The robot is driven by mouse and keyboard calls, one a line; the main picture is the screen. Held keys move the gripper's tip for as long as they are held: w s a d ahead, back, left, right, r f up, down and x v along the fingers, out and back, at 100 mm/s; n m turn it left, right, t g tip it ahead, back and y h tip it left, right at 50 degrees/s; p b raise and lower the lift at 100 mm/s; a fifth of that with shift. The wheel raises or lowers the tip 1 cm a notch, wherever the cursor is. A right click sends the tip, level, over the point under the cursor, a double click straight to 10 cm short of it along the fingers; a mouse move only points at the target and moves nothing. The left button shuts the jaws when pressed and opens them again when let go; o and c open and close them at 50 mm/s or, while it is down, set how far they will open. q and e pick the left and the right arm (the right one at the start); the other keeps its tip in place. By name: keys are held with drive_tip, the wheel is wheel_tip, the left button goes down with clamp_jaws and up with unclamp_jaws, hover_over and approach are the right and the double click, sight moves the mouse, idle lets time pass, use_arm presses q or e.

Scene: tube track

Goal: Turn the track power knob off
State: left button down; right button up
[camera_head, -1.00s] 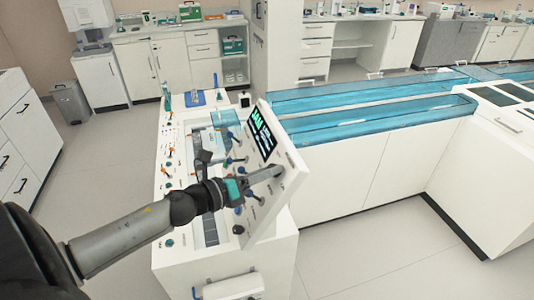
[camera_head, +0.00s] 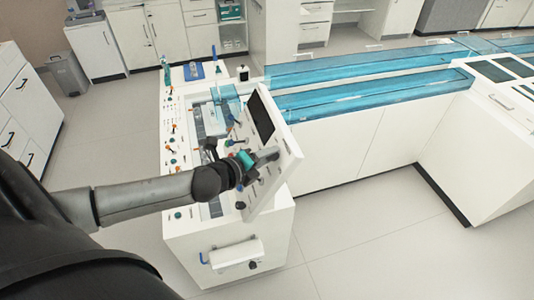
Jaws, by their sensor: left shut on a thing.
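A tilted white control panel (camera_head: 287,140) stands at the right side of the white bench unit. Its screen (camera_head: 261,118) is dark. My left gripper (camera_head: 264,157) reaches across from the left to the panel face below the screen. It is shut on a knob there, which its fingers mostly hide. I cannot read the knob's setting or label. Other small knobs and levers show on the panel, with a dark round knob (camera_head: 240,205) near its lower edge. My right gripper is not in view.
Long blue-covered track channels (camera_head: 370,97) run off to the right behind the panel. The bench unit's left side has several small coloured fittings (camera_head: 172,140). A white roll-like holder (camera_head: 235,253) is on its front. Grey floor (camera_head: 380,245) is open at the front right.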

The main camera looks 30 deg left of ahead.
use_arm(q)
drive_tip(key=shift+n, duration=0.5)
drive_tip(key=c, duration=0.5)
unclamp_jaws()
drive_tip(key=shift+s, duration=0.15)
drive_tip(key=v, duration=1.5)
drive_tip(key=shift+r, duration=0.4)
idle(0.3)
